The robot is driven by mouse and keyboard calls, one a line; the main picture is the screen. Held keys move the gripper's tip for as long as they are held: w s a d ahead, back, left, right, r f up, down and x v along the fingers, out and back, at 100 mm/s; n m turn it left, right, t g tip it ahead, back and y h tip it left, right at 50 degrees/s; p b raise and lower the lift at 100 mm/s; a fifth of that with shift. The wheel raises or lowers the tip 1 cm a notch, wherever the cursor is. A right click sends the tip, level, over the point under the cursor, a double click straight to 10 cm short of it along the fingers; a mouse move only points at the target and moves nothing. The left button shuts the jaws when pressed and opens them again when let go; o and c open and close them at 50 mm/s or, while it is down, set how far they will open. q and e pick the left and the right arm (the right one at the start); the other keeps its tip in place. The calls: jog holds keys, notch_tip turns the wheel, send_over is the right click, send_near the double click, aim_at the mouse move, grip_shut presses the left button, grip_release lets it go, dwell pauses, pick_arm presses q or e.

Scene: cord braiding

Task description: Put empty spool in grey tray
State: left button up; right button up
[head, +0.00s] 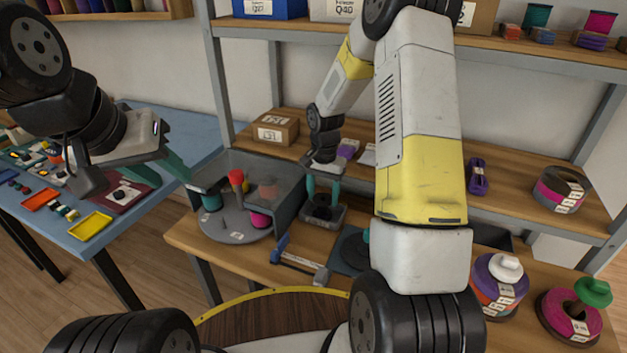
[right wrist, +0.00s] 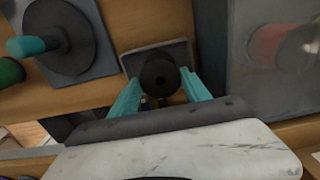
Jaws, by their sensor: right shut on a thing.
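My right gripper (head: 323,196) points down over a small grey tray (head: 338,221) on the bench. Its teal fingers are shut on a dark empty spool (head: 321,212). In the right wrist view the spool (right wrist: 160,76) sits between the two fingers, with the grey tray (right wrist: 132,62) right behind it. I cannot tell whether the spool touches the tray floor.
A grey round stand (head: 230,226) with colored bobbins is left of the tray, beside a translucent grey guard (head: 290,175). A blue-ended tool (head: 298,262) lies in front. Cord spools (head: 497,280) stand at the bench's right. A cardboard box (head: 275,129) is behind on the shelf.

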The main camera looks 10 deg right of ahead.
aim_at(323, 199)
jog(key=shift+f, duration=0.15)
jog(key=o, duration=1.3)
jog(key=shift+o, duration=0.2)
jog(key=s+r+n+t, duration=0.1)
jog(key=s+r, duration=0.1)
jog(key=r, duration=0.8)
jog(key=s+r, duration=0.2)
jog(key=r, duration=0.7)
jog(key=s+a+r+n+t+y, duration=0.1)
jog(key=s+r, duration=0.4)
jog(key=s, duration=0.5)
jog(key=s+a+r+n+t+y, duration=0.1)
jog(key=s+r+n+t, duration=0.3)
jog(key=s, duration=0.6)
jog(key=shift+s+r+n, duration=0.15)
jog(key=shift+r+n, duration=0.2)
jog(key=shift+n, duration=0.35)
